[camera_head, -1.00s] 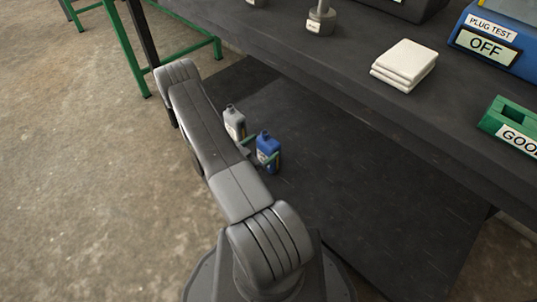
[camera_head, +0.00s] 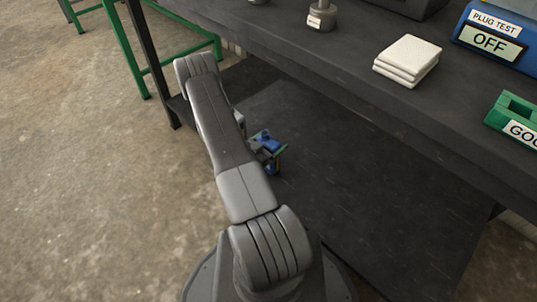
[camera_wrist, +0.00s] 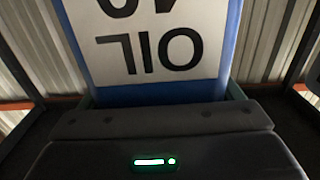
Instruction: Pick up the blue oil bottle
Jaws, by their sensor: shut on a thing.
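The blue oil bottle (camera_head: 268,141) is at my gripper (camera_head: 265,153), over the dark lower shelf in the head view, partly hidden by my gripper and arm. In the wrist view the blue bottle (camera_wrist: 160,95) fills the upper middle, very close. Its white label reads "OIL" upside down. My gripper's green-edged fingers stand on both sides of the bottle, and it is shut on it. The head view does not clearly show how far the bottle is from the shelf.
The grey bottle (camera_head: 240,118) is mostly hidden behind my arm. The lower shelf (camera_head: 340,200) is bare to the right. The workbench top (camera_head: 350,60) overhangs it, holding white pads (camera_head: 408,58), a blue plug tester (camera_head: 490,35) and a green "GOOD" tray (camera_head: 515,112). A green frame (camera_head: 140,65) stands back left.

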